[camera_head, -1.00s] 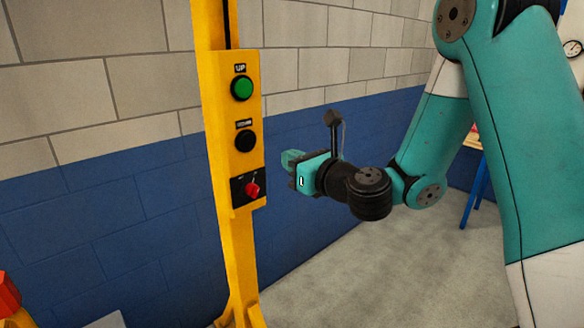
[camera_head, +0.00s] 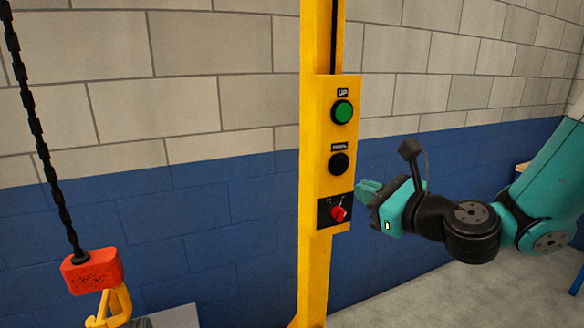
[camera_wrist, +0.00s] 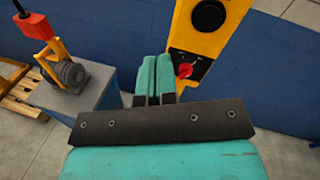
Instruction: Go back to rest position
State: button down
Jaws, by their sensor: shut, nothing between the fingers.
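My gripper (camera_head: 369,190) is teal with a black wrist. In the head view it is just right of the yellow control post (camera_head: 313,260), level with the red selector knob (camera_head: 338,213). Above the knob are a black button (camera_head: 338,162) and a green UP button (camera_head: 342,112). In the wrist view my gripper (camera_wrist: 154,78) has its two teal fingers together, with nothing held. The red knob (camera_wrist: 185,70) shows just right of the fingertips, and I see no clear contact.
A chain (camera_head: 44,150) with a red hook block (camera_head: 92,271) and yellow hook (camera_head: 121,305) hangs at left. In the wrist view a grey block with a dark round part (camera_wrist: 72,73) stands near a wooden pallet (camera_wrist: 22,95). A blue and grey wall (camera_head: 200,215) is behind.

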jog(key=s+a+n+g+y, duration=0.2)
jog(key=s+a+n+g, duration=0.7)
jog(key=s+n, duration=0.65)
jog(key=s+d+f+n+g+h, duration=0.2)
jog(key=s+d+n+g+h, duration=0.3)
jog(key=s+n, duration=0.5)
jog(key=d+n+h, duration=0.1)
jog(key=n+h, duration=0.1)
jog(key=n, duration=0.5)
jog(key=shift+s+d+f+g, duration=0.3)
jog(key=shift+s+d+f, duration=0.05)
jog(key=shift+d, duration=0.05)
jog(key=shift+n, duration=0.25)
